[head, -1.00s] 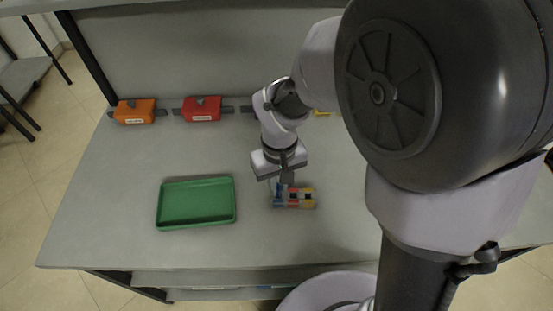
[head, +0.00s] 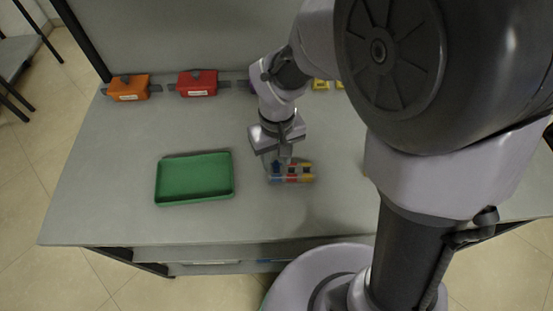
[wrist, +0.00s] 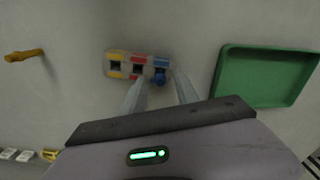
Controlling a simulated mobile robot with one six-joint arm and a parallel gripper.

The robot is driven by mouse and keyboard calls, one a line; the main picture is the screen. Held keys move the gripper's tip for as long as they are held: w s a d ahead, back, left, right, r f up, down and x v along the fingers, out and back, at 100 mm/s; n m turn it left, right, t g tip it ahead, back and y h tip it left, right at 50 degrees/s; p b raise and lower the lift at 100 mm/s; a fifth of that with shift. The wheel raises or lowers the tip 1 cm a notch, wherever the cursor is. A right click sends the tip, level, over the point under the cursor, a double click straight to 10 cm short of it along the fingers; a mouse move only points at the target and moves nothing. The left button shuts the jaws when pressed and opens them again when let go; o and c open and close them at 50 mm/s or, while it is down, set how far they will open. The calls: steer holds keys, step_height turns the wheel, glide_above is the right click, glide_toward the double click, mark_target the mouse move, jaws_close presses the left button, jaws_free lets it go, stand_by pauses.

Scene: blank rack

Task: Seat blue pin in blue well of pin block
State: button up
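The pin block (head: 305,178) sits on the bench. In the wrist view the block (wrist: 122,65) has a yellow, a red and a blue section side by side. A blue pin (wrist: 160,77) stands at the blue end; how deep it sits in the well I cannot tell. It also shows as a small blue spot in the head view (head: 276,166). My gripper (wrist: 160,80) is open, with its two fingers apart on either side of the blue pin and no clear contact. In the head view my gripper (head: 284,156) is just above and behind the block's blue end.
A green tray (head: 195,201) lies left of the block in the head view. Orange (head: 128,88) and red (head: 197,84) boxes stand along the back edge. A yellow-orange pin-like piece (wrist: 25,55) lies apart in the wrist view. The bench front is clear.

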mark_target(277, 163)
step_height(277, 163, up, 10)
steer(key=p, duration=0.4)
steer(key=s+d+r+m+t+y, duration=0.2)
steer(key=s+d+r+m+t, duration=0.3)
steer(key=s+r+m, duration=0.3)
steer(key=s+d+r, duration=0.1)
steer(key=s+r, duration=0.2)
steer(key=shift+s+d+r+t+b, duration=0.2)
steer(key=shift+d+t+b, duration=0.1)
steer(key=shift+d+t, duration=0.1)
